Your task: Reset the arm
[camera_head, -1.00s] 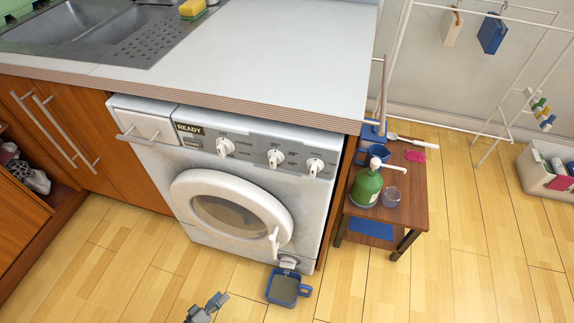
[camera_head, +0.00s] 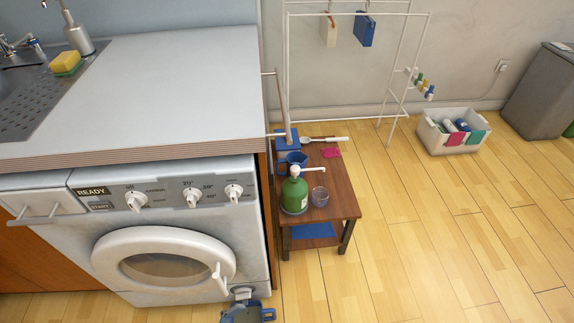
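A white drying rack (camera_head: 385,105) and a white basket (camera_head: 450,143) stand behind.

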